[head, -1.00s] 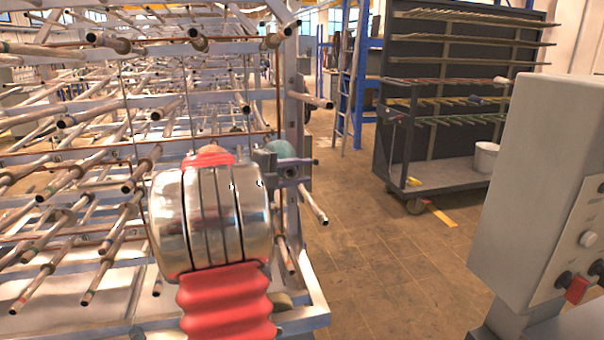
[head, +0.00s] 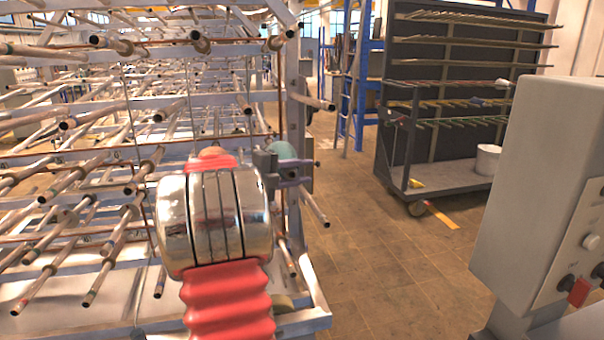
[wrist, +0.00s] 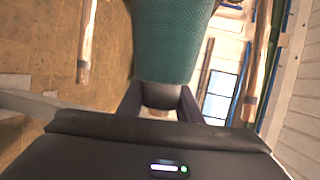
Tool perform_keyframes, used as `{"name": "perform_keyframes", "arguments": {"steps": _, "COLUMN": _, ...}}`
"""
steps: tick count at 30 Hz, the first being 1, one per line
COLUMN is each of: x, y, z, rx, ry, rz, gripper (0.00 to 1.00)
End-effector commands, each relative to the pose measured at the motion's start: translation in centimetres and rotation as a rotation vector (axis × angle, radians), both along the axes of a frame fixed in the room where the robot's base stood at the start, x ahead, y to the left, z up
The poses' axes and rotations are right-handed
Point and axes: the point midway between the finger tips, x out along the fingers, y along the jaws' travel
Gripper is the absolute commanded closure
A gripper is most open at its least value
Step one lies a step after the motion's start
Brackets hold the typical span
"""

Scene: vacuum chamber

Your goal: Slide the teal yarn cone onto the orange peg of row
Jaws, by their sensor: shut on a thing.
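The teal yarn cone (head: 283,150) shows at the right end of the peg rack, partly hidden behind my gripper. My gripper (head: 298,166) has purple fingers and is shut on the cone. In the wrist view the cone (wrist: 175,40) fills the upper middle, its textured wide body pointing away and its pale narrow end between the fingers of my gripper (wrist: 160,100). Several long pegs (head: 60,175) stick out of the rack toward me. I cannot tell which is the orange peg. No peg is visibly inside the cone.
My red and chrome arm hides part of the rack. The rack's upright post (head: 294,110) stands close behind the gripper. A grey control box (head: 530,190) is at the right, and a dark wheeled peg cart (head: 440,180) stands at the back right. The floor between is clear.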

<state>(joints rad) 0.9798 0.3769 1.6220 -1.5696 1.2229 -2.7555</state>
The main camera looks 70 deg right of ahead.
Motion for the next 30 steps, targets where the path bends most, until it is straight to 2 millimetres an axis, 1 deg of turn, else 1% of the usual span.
{"name": "perform_keyframes", "arguments": {"steps": 8, "x": 0.37, "y": -0.67, "z": 0.1, "rx": -0.003, "ry": -0.001, "rz": 0.0, "gripper": 1.0}}
{"name": "perform_keyframes", "arguments": {"steps": 9, "x": 0.36, "y": -0.65, "z": 0.11, "rx": -0.003, "ry": -0.001, "rz": 0.0, "gripper": 0.66}}
{"name": "perform_keyframes", "arguments": {"steps": 17, "x": 0.36, "y": -0.62, "z": 0.05, "rx": -0.002, "ry": -0.001, "rz": 0.0, "gripper": 0.48}}
{"name": "perform_keyframes", "arguments": {"steps": 18, "x": 0.35, "y": -0.63, "z": 0.04, "rx": -0.001, "ry": 0.0, "rz": 0.0, "gripper": 0.47}}
{"name": "perform_keyframes", "arguments": {"steps": 26, "x": 0.33, "y": -0.58, "z": -0.09, "rx": 0.001, "ry": 0.0, "rz": 0.0, "gripper": 0.47}}
{"name": "perform_keyframes", "arguments": {"steps": 30, "x": 0.09, "y": -0.16, "z": 0.03, "rx": 0.0, "ry": 0.0, "rz": 0.0, "gripper": 0.47}}
